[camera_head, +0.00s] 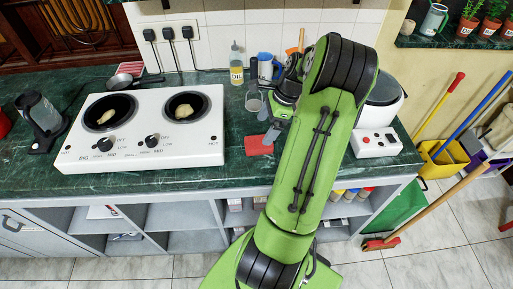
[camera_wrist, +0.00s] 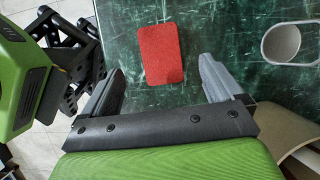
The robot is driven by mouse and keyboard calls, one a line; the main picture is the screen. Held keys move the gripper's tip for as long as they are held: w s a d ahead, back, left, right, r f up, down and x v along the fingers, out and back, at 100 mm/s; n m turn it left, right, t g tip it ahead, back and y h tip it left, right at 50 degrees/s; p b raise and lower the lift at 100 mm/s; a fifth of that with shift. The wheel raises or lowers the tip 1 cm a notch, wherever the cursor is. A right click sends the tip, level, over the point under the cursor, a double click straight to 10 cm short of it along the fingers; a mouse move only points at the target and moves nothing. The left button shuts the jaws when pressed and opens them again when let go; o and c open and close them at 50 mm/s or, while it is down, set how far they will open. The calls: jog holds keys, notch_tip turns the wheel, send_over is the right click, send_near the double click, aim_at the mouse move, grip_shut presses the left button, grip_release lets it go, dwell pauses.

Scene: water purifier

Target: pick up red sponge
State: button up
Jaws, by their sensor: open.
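The red sponge (camera_head: 257,146) lies flat on the dark green counter, just left of my arm. In the wrist view the sponge (camera_wrist: 161,54) shows whole, with its near end between the lines of my two fingers. My gripper (camera_wrist: 162,68) is open and empty, one finger on each side of the sponge, apart from it. In the head view my gripper (camera_head: 273,134) is partly hidden by my green arm. How high the fingers are above the counter is hard to tell.
A metal mug (camera_wrist: 282,43) stands right of the sponge in the wrist view. A white two-burner stove (camera_head: 150,128) with pans is to the left. An oil bottle (camera_head: 236,66) stands behind. A white appliance (camera_head: 378,140) is right of my arm. The counter around the sponge is clear.

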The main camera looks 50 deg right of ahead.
aim_at(257, 142)
jog(key=b+x, duration=0.3)
jog(key=x, duration=0.4)
jog(key=shift+f, duration=0.4)
jog(key=shift+r, duration=0.1)
jog(key=shift+c, duration=0.7)
jog(key=c, duration=0.9)
